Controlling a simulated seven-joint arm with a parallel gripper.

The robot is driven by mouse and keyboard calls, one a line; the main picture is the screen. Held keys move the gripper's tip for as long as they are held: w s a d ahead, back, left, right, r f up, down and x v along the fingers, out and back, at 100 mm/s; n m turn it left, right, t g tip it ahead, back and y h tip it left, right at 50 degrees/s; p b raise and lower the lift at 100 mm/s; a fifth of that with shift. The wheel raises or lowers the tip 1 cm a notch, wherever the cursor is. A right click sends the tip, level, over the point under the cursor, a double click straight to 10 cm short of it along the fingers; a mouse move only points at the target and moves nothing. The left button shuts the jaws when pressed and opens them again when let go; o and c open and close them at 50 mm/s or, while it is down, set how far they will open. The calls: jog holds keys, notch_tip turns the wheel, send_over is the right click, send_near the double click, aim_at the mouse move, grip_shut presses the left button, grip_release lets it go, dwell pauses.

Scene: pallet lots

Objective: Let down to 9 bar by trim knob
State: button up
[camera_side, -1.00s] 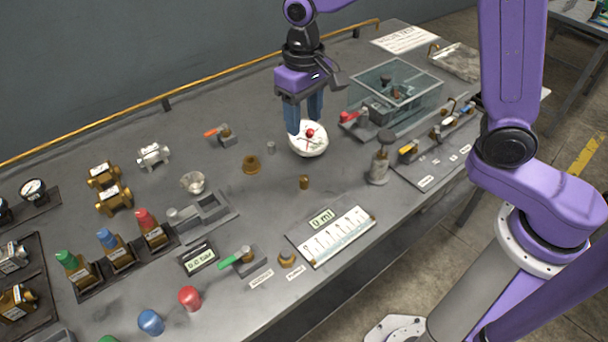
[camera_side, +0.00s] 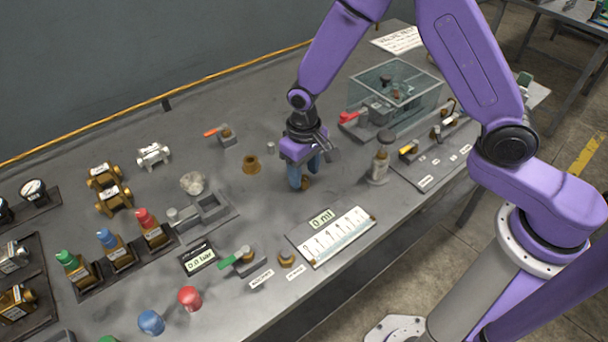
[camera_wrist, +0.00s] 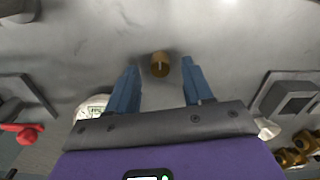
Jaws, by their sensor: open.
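A small brass knob (camera_side: 306,183) with a pale mark on top stands on the bench; I take it to be the trim knob. In the wrist view the knob (camera_wrist: 160,66) lies between my fingertips, with a gap on both sides. My gripper (camera_side: 303,176) is open, points down and is empty, low around or just above the knob; the exact height is unclear. A bar display (camera_side: 200,257) appears to read 0.0 bar. A round white dial shows partly at the left of the wrist view (camera_wrist: 92,106) and is hidden behind my gripper in the side view.
A green-handled valve (camera_side: 240,262) and a ml scale plate (camera_side: 335,237) stand toward the front edge.

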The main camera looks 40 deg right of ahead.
aim_at(304, 178)
jog(key=shift+f, duration=1)
grip_shut()
jog(key=shift+n, duration=0.9)
grip_release()
jog(key=shift+r, duration=0.15)
notch_tip(304, 178, up, 17)
jog(key=shift+r, duration=0.1)
